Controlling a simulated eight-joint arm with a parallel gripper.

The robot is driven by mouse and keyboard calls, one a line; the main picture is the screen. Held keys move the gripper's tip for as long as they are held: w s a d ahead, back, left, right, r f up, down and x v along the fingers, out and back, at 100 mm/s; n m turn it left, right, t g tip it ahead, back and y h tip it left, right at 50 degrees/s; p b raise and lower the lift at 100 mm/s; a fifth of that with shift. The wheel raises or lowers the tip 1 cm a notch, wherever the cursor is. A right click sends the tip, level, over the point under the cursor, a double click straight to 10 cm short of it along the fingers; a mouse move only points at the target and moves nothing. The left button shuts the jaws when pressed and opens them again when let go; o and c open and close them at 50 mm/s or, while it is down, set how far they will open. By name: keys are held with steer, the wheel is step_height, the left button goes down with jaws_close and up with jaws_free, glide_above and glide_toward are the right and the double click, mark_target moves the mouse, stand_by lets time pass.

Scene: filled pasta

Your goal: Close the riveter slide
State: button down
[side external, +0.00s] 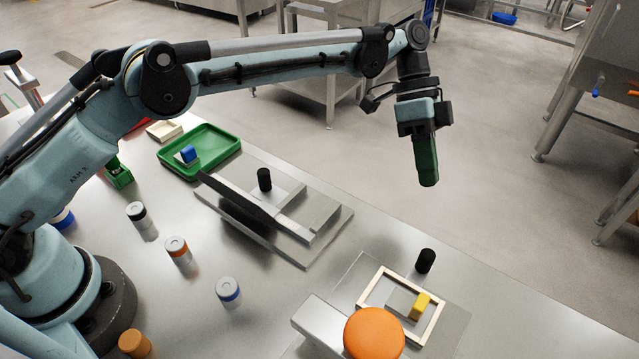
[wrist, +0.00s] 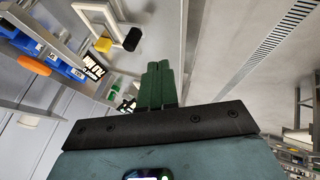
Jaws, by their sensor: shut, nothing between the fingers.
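Two metal fixtures stand on the table, and I cannot tell for certain which is the riveter. The middle fixture (side external: 318,212) has a grey slanted plate, stepped grey blocks and an upright black knob (side external: 264,180). The front-right fixture has a pale square frame (side external: 372,288) around a yellow block (side external: 420,306), a black knob (side external: 425,260) behind it and a large orange round button (side external: 374,333). The frame (wrist: 88,9), yellow block (wrist: 103,45) and black knob (wrist: 132,38) also show in the wrist view. My gripper (side external: 429,184) is shut and empty, fingers down, raised clear of both fixtures. Its green fingers (wrist: 158,66) touch nothing.
Open floor lies beyond the table edge.

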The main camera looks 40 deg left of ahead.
mark_target(430, 252)
steer(key=x, duration=0.6)
steer(key=shift+s+d+f, duration=0.2)
steer(key=shift+s+f, duration=0.05)
steer(key=shift+s+d+r, duration=0.15)
steer(key=shift+s, duration=0.85)
steer(key=shift+s+d, duration=0.25)
steer(key=shift+s, duration=0.6)
steer(key=shift+s, duration=0.35)
steer(key=s, duration=1.1)
